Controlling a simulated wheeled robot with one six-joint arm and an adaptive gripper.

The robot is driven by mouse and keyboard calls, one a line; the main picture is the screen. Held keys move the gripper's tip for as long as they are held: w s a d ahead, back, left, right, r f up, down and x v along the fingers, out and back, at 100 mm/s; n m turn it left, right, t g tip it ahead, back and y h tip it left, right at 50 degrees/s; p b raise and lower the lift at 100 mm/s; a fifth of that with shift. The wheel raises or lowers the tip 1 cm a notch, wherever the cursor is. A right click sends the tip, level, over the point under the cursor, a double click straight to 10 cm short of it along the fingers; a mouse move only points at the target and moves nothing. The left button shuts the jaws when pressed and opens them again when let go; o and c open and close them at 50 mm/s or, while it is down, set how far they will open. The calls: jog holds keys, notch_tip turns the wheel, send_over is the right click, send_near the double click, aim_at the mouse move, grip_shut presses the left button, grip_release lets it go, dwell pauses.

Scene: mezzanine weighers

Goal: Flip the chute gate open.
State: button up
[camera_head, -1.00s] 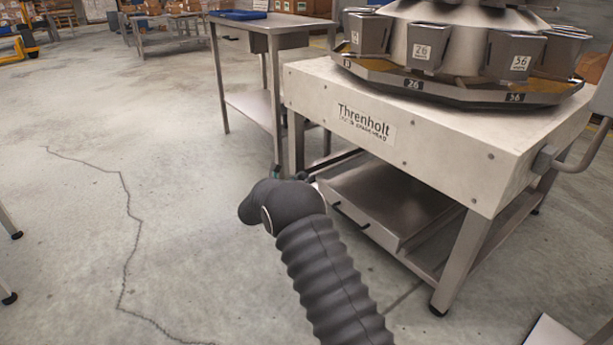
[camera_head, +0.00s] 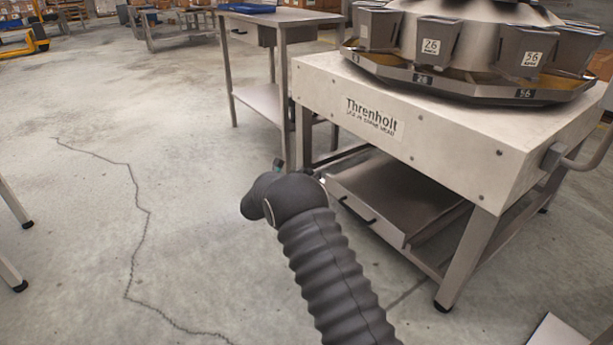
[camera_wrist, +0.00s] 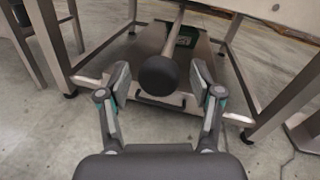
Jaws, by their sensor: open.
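In the wrist view a dark round knob (camera_wrist: 158,76) sits on the end of a pale rod (camera_wrist: 175,35) that runs up and away. It looks like a lever handle; whether it belongs to the chute gate I cannot tell. My gripper (camera_wrist: 159,84) is open, with one finger on each side of the knob as seen from the wrist. Neither finger visibly touches it, and the depth gap is unclear. In the head view my wrist hides the knob and most of my gripper. The weigher (camera_head: 440,125), marked Threnholt, stands to the right. No gate flap is clearly visible.
Under the weigher is a metal tray (camera_head: 395,200) with a dark handle, also behind the knob in the wrist view (camera_wrist: 144,55). A steel table (camera_head: 262,105) stands behind. A bent pipe (camera_head: 590,155) sticks out at right. Open concrete floor lies to the left.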

jog(key=v, duration=1.2)
